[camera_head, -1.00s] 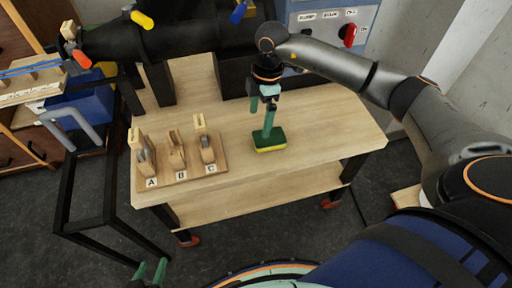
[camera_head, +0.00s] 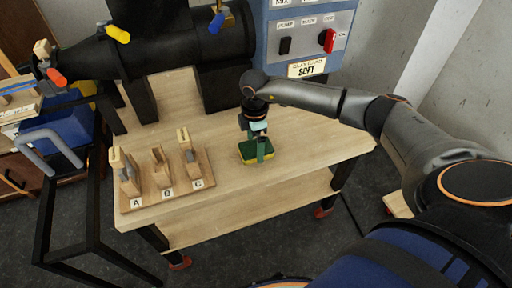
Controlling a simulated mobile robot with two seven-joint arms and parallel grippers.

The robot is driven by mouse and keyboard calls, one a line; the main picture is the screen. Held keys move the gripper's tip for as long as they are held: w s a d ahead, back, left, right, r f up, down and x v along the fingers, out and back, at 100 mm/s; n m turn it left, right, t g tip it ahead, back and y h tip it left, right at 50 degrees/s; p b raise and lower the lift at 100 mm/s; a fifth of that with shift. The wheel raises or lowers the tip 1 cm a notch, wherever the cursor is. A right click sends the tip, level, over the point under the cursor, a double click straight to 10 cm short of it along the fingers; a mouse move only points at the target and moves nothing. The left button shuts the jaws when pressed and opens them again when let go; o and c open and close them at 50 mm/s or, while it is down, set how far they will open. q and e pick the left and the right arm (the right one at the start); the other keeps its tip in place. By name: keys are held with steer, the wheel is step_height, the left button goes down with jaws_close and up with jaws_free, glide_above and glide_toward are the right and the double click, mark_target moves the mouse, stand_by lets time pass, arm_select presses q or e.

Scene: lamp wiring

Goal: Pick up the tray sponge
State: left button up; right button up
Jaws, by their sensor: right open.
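The tray sponge (camera_head: 246,153) lies on the wooden table, right of the lettered rack. It has a dark green top and a yellow underside. My right gripper (camera_head: 259,152) points down at it from above, with its green fingers open. One finger overlaps the sponge in the picture and hides part of it. I cannot tell whether the fingers touch it. My left gripper is out of view.
A wooden rack (camera_head: 152,199) with slots marked A, B and C stands left on the wooden table (camera_head: 215,110). A large black cylinder (camera_head: 170,48) and a blue-grey control panel (camera_head: 307,38) are behind. The table's right side is clear.

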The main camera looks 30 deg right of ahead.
steer(key=shift+f, duration=0.7)
steer(key=c, duration=1.2)
